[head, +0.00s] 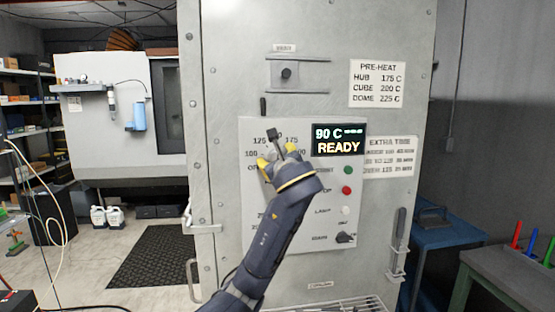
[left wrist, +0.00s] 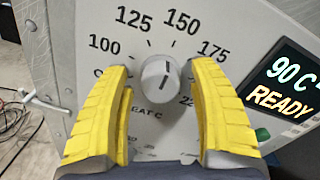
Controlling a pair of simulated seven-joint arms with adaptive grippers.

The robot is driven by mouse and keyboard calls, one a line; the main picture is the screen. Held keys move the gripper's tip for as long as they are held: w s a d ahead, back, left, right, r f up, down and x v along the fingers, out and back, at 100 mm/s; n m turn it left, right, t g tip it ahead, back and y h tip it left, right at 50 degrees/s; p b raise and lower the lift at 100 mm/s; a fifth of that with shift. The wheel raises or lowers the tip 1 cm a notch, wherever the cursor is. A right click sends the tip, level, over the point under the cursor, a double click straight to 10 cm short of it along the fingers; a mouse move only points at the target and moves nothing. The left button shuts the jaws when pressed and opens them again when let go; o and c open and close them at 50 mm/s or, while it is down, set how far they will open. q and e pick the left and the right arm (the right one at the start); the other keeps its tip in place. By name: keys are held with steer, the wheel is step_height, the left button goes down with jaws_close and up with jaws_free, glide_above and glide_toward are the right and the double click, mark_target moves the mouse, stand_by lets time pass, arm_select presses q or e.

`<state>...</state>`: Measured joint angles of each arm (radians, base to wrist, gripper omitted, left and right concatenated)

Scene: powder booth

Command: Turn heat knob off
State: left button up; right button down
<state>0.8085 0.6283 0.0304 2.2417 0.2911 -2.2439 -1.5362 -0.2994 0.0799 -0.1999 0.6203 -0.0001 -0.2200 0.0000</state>
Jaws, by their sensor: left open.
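The heat knob (left wrist: 160,79) is a round light-grey dial in the left wrist view, with a short dark line running nearly upright on its face. Printed numbers 100, 125, 150 and 175 arc above it; the lower markings are partly covered by the fingers. My left gripper (head: 277,157) is open in front of the control panel (head: 260,205). Its two yellow fingers stand on either side of the knob, with visible gaps; I cannot tell how far they are from the panel. In the head view the gripper mostly hides the knob. My right gripper is not in view.
A display (head: 339,140) reading 90 C and READY sits right of the dial. Below it are a green button (head: 348,170), a red button (head: 347,190), a white light (head: 346,210) and a black lower knob (head: 345,238). A door handle (head: 398,240) is at right.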

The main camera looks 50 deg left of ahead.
arm_select(q)
steer(key=shift+c, duration=0.2)
steer(key=c, duration=1.2)
steer(key=shift+c, duration=0.2)
steer(key=shift+n, duration=0.4)
steer(key=n, duration=0.4)
steer(key=shift+n, duration=0.4)
steer(key=n, duration=0.6)
steer(key=shift+s+f+h, duration=0.1)
steer(key=shift+h, duration=0.2)
steer(key=n, duration=0.6)
steer(key=shift+f+n, duration=0.1)
steer(key=shift+n, duration=0.2)
jaws_close()
steer(key=n, duration=0.4)
steer(key=shift+f+n, duration=0.15)
steer(key=shift+n, duration=0.25)
